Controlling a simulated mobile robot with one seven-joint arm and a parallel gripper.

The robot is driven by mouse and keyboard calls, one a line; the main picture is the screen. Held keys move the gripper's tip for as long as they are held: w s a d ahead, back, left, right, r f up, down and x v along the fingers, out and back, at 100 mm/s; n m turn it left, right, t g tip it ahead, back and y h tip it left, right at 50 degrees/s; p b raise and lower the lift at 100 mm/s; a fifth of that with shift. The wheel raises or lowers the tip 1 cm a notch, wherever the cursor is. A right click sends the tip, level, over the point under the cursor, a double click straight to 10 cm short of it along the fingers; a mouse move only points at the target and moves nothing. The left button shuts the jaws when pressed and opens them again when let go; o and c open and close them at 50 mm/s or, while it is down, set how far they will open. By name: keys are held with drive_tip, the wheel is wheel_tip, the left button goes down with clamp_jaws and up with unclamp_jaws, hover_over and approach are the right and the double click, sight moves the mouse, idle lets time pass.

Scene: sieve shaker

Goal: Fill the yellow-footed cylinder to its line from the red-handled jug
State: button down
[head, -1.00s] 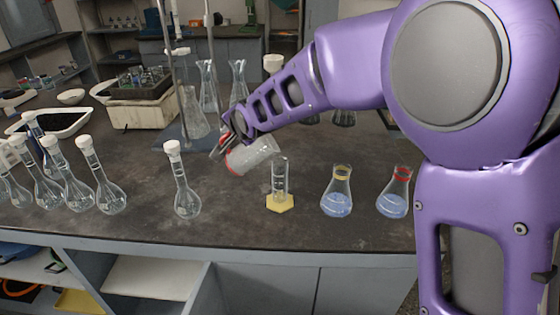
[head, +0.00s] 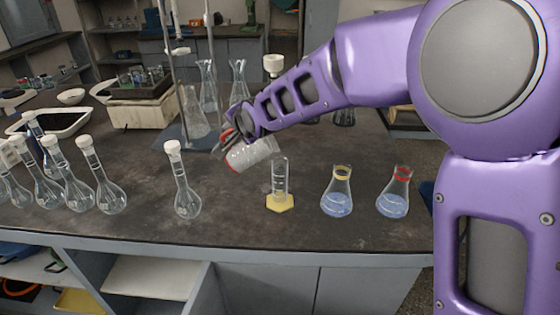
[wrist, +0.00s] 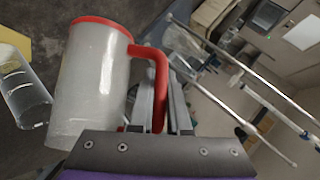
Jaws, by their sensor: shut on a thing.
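The red-handled jug (head: 254,153) is clear with a red band at one end. My gripper (head: 229,143) holds it tilted above the bench, its red-banded end low at the left and its clear end toward the cylinder. In the wrist view my gripper (wrist: 165,107) is shut on the red handle (wrist: 158,75), beside the jug body (wrist: 88,85). The yellow-footed cylinder (head: 280,176) stands upright just below and right of the jug. It also shows at the left of the wrist view (wrist: 22,88). I cannot tell its liquid level, nor see a stream.
A yellow-banded flask (head: 337,200) and a red-banded flask (head: 394,203), both with blue liquid, stand right of the cylinder. A white-stoppered flask (head: 187,200) stands to the left, with several more beyond. A stand with metal rods (head: 180,90) rises behind the jug.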

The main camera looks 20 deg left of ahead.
drive_tip(key=shift+d+r+m+y+p, duration=0.3)
drive_tip(key=shift+r+y+p, duration=0.25)
drive_tip(key=shift+r, duration=0.25)
idle(1.4)
drive_tip(key=shift+w+d+r+m+y+p, duration=0.15)
drive_tip(key=shift+d+r+m+y+p, duration=0.2)
drive_tip(key=shift+p, duration=0.65)
idle(1.7)
drive_tip(key=f+b, duration=0.1)
drive_tip(key=b, duration=0.1)
drive_tip(key=a+f+b, duration=0.1)
drive_tip(key=shift+b, duration=0.4)
drive_tip(key=shift+s+a+r+n+h+p, duration=0.2)
drive_tip(key=shift+s+n+h+p, duration=0.1)
drive_tip(key=shift+n+h, duration=0.25)
drive_tip(key=shift+a+f+h, duration=0.1)
drive_tip(key=shift+h, duration=0.15)
drive_tip(key=shift+w+f, duration=0.15)
